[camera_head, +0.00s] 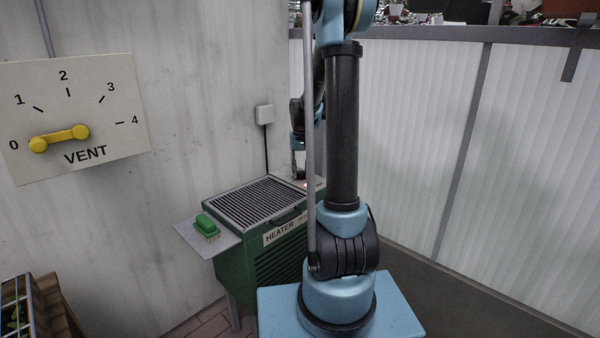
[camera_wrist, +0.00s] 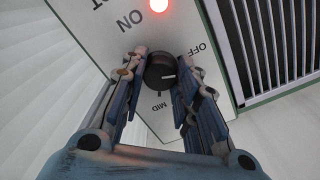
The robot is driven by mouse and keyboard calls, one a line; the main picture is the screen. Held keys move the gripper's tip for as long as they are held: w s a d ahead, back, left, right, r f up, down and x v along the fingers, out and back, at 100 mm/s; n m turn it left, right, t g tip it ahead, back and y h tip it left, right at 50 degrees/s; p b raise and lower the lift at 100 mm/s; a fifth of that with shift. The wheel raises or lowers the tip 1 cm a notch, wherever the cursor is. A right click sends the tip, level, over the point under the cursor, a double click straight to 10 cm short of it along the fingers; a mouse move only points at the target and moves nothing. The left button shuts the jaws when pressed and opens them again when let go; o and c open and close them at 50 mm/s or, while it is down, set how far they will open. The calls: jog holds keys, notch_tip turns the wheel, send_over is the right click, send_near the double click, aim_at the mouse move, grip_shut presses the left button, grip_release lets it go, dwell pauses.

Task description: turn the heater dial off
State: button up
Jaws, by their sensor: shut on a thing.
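The heater (camera_head: 246,262) is a green box with a dark grille on top, labelled HEATER, standing against the wall left of my arm. In the wrist view its pale control panel (camera_wrist: 215,90) shows ON, OFF and MID labels, upside down, and a lit red lamp (camera_wrist: 159,5). The round black dial (camera_wrist: 160,70) sits between my fingers. My gripper (camera_wrist: 161,80) is shut on the dial, one finger on each side. In the head view the dial is hidden behind my arm.
A vent panel (camera_head: 100,108) with a yellow lever (camera_head: 60,138) at 0 hangs on the left wall. A green brush (camera_head: 206,226) lies on a side shelf (camera_head: 190,236) of the heater. A crate (camera_head: 18,305) stands at the lower left. Translucent wall panels close off the right.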

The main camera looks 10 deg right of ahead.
aim_at(301, 172)
jog(key=shift+n, duration=1.9)
jog(key=o, duration=1.1)
notch_tip(301, 172, up, 12)
jog(key=shift+f, duration=0.1)
